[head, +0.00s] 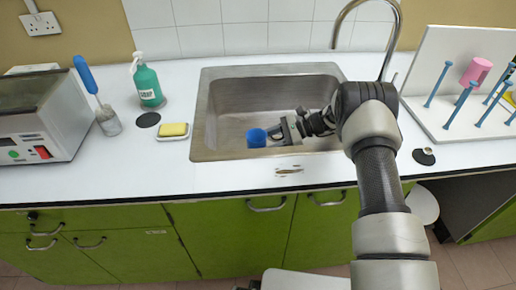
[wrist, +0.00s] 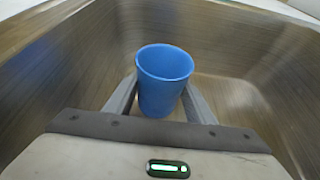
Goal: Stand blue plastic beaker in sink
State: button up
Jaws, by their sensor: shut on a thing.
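The blue plastic beaker (head: 256,138) is inside the steel sink (head: 227,110), near its front side in the head view. It also shows in the wrist view (wrist: 164,90), upright with its open mouth facing up. My gripper (head: 275,135) reaches into the sink from the right and is shut on the beaker. In the wrist view my gripper's fingers (wrist: 160,100) sit on either side of the beaker. The beaker's base is partly hidden, and I cannot tell whether it touches the sink floor.
A curved tap (head: 392,40) rises behind the sink. A yellow sponge (head: 174,129) on a dish, a green soap bottle (head: 147,84) and a brush in a holder (head: 108,120) stand to the left. A drying rack (head: 432,65) with blue pegs and a pink beaker (head: 476,72) stands to the right.

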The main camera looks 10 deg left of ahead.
jog(key=shift+f, duration=0.6)
jog(key=shift+f+b, duration=0.55)
jog(key=shift+f, duration=0.1)
jog(key=o, duration=1.1)
